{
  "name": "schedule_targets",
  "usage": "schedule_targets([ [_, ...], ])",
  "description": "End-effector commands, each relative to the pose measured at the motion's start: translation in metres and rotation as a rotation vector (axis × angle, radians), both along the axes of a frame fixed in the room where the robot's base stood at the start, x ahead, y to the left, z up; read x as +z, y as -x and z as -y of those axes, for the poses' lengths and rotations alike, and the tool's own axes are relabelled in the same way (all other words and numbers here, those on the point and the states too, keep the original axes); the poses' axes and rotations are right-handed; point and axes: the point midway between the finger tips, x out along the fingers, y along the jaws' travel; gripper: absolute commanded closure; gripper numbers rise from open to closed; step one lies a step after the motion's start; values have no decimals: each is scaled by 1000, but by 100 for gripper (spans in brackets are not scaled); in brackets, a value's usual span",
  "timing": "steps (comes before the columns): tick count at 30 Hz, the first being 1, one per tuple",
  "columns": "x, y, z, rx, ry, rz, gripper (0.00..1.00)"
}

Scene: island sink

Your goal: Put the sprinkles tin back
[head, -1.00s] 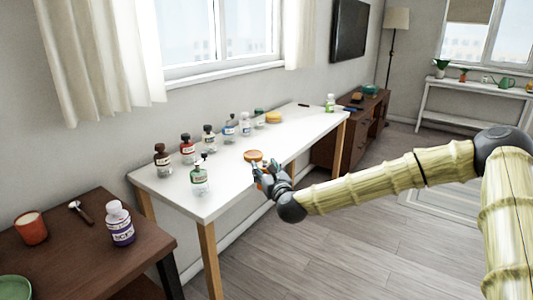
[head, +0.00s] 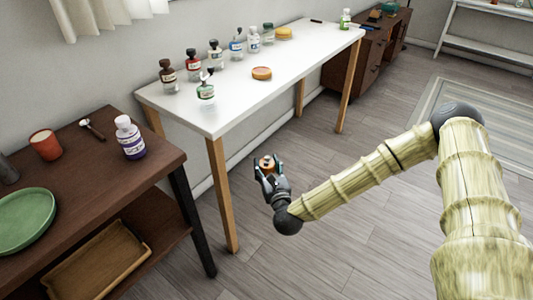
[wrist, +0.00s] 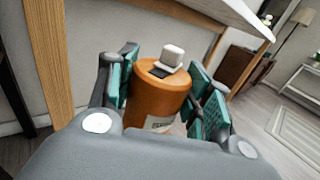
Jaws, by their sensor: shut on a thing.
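My gripper (head: 268,172) is shut on an orange-brown tin (head: 267,163) with a pale label. In the wrist view the tin (wrist: 158,92) stands between the teal finger pads, with a small white block-like part on its top. I cannot read its label, so I cannot tell if it is the sprinkles tin. The gripper holds it in the air, over the floor, in front of the white table and to the right of the brown side table.
The white table (head: 235,100) carries several bottles along its back and an orange round lid-like disc (head: 262,73). The brown side table (head: 85,165) holds a white-purple bottle (head: 130,137), a red cup (head: 46,145) and a green plate (head: 25,219). A wooden tray (head: 98,262) lies on its lower shelf.

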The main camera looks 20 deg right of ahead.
Motion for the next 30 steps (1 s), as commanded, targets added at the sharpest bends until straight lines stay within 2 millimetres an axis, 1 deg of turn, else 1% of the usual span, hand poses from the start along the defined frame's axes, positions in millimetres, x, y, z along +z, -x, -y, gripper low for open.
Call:
schedule_targets([
  [8,-20,13,-6,-3,0,1,77],
  [9,-18,12,-7,-2,1,3,77],
  [17,-17,11,-6,-2,2,4,77],
  [18,-9,13,-6,-3,1,3,77],
  [23,5,19,-6,-3,0,1,77],
  [26,18,23,-6,-3,0,1,77],
  [30,40,30,-7,-2,0,0,77],
])
